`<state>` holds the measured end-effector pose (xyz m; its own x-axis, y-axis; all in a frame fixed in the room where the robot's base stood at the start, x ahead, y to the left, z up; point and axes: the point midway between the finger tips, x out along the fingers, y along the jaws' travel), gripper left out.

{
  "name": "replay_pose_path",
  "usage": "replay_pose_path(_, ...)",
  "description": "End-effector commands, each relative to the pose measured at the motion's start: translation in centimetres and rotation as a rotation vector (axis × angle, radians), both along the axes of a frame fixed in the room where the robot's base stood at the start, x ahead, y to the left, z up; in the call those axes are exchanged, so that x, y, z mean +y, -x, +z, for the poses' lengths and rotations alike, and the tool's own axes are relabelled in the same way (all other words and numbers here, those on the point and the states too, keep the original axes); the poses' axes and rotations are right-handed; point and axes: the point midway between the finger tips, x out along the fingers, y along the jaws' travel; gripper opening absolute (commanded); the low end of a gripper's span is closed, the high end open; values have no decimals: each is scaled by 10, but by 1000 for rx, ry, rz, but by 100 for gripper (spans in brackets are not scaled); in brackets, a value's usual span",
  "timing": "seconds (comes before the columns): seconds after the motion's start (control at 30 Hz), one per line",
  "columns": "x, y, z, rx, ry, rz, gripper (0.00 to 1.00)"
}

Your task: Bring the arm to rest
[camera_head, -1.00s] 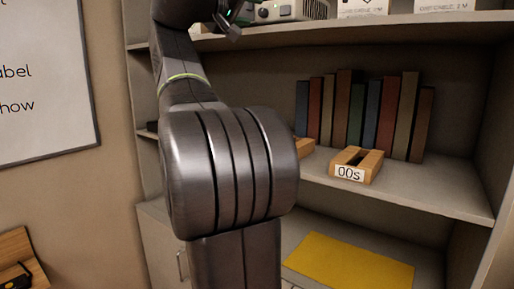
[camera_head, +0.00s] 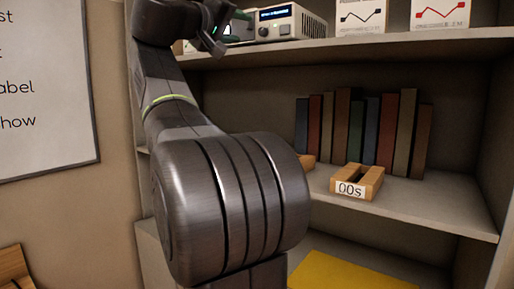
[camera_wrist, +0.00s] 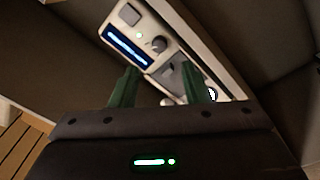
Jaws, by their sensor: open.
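My arm rises in front of the shelf unit in the head view, bent at a large joint. My gripper (camera_head: 222,30) is at the top of that view, close to the upper shelf and the grey device on it. In the wrist view my gripper (camera_wrist: 162,88) shows two green fingers set apart, with nothing held between them. Beyond the fingers is the device (camera_wrist: 145,38) with a lit blue display and a knob. It also shows in the head view (camera_head: 290,22). I cannot tell whether the fingers touch anything.
The upper shelf (camera_head: 400,48) also bears white cards with line graphs (camera_head: 360,14). The middle shelf (camera_head: 430,195) holds a row of books (camera_head: 385,130) and a wooden holder labelled "00s" (camera_head: 357,182). A yellow sheet (camera_head: 345,272) lies below. A whiteboard (camera_head: 45,90) hangs left.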

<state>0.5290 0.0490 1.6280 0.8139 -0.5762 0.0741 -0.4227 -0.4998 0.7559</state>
Motion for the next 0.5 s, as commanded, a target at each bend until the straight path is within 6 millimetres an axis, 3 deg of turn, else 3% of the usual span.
replay_pose_path(0.43, -51, -70, 9, 0, 1, -4, 42)
replay_pose_path(0.5, -49, -66, 10, 48, 66, 0, 42)
